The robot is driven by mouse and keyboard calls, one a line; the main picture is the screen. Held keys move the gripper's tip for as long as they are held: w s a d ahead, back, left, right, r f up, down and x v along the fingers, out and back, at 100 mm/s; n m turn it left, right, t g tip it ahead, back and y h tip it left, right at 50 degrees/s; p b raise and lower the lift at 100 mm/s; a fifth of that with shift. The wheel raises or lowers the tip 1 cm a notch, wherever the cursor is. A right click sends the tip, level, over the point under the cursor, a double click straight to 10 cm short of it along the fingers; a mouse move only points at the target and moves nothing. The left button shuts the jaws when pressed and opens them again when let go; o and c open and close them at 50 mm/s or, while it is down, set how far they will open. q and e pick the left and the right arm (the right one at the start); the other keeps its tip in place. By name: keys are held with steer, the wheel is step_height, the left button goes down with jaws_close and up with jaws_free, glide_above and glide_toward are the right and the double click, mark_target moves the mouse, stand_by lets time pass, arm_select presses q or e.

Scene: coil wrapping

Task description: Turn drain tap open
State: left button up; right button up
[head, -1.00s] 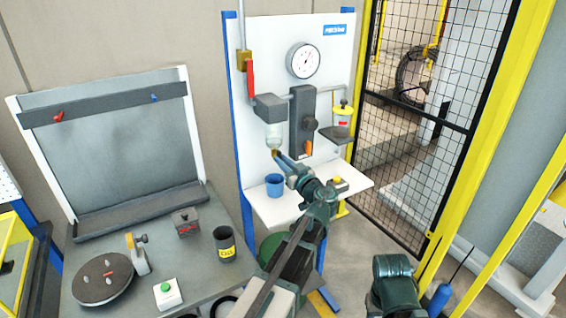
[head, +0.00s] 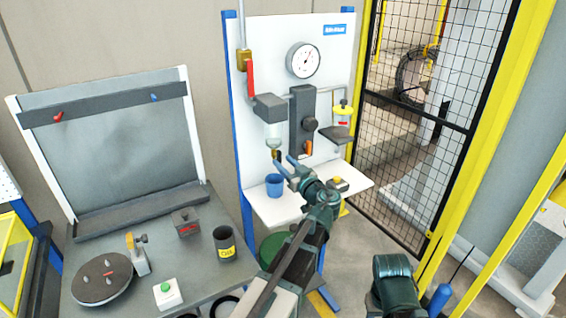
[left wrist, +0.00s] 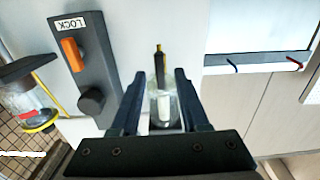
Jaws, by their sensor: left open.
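The drain tap (head: 276,155), small, brass and dark, hangs under the clear filter bowl (head: 273,136) on the white panel. My left gripper (head: 286,164) is open, just below and to the right of the tap in the head view, with nothing held. In the left wrist view the tap (left wrist: 160,58) shows as a narrow black piece with a yellow edge, in line with the clear bowl (left wrist: 163,108), seen between the two open fingers (left wrist: 160,73). The fingers look apart from the tap. My right gripper does not show.
A blue cup (head: 274,185) stands on the white shelf (head: 262,208) below the tap. A red lever (head: 250,80), a gauge (head: 303,61), a dark block with an orange handle (head: 308,147) and a yellow-capped jar (head: 343,115) are on the panel.

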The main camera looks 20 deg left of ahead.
arm_select(q)
steer(key=v, duration=1.2)
steer(key=shift+s+d, duration=0.25)
steer(key=s+d+f+m+g+h, duration=0.1)
steer(key=s+f+m+g+h, duration=0.25)
steer(key=f, duration=0.35)
steer(key=s+d+f+m+g+h, duration=0.2)
steer(key=s+f, duration=0.3)
steer(key=f, duration=0.2)
steer(key=s+d+f+m+g+h, duration=0.5)
steer(key=s+d+f+m+h, duration=0.2)
steer(key=s+d, duration=0.5)
steer(key=shift+f+m+h, duration=0.35)
steer(key=shift+f+m, duration=0.05)
steer(key=shift+m, duration=0.55)
